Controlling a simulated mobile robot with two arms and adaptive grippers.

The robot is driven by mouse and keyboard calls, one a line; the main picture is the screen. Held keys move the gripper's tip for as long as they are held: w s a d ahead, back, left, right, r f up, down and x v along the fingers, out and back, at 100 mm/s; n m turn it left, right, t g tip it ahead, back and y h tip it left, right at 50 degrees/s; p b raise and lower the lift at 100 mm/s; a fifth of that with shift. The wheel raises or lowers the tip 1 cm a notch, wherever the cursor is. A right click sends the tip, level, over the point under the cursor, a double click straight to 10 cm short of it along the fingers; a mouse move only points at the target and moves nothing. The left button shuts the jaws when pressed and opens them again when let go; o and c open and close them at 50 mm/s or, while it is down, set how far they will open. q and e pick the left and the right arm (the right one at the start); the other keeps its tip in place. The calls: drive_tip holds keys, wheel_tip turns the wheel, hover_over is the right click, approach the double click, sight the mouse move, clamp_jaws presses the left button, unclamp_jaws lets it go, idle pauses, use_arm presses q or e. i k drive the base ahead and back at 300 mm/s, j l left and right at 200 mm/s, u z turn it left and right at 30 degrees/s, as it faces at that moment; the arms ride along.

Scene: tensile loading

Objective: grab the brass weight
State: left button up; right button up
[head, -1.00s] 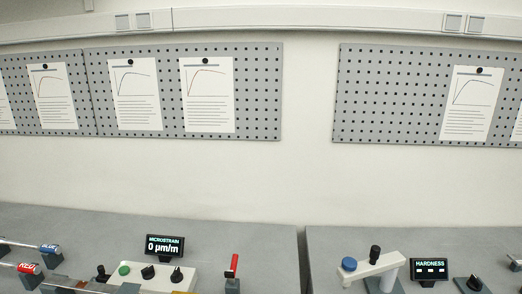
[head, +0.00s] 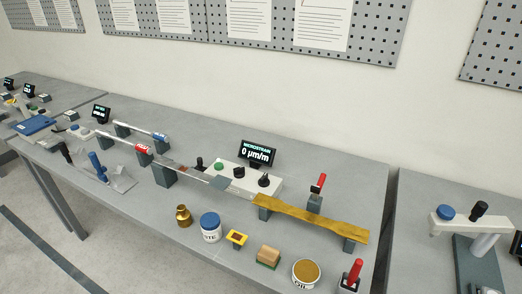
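The brass weight (head: 183,216) is a small golden-brown knobbed piece in the head view. It stands upright near the front edge of the grey bench, just left of a white jar with a blue lid. Nothing touches or covers it. Neither of my grippers shows in the head view.
A gap separates the right bench.

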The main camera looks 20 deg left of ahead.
sight(184, 215)
drive_tip(key=u, duration=1.35)
drive_tip(key=j, duration=0.35)
drive_tip(key=i+j, duration=0.1)
drive_tip(key=j, duration=0.2)
drive_tip(key=u, duration=0.05)
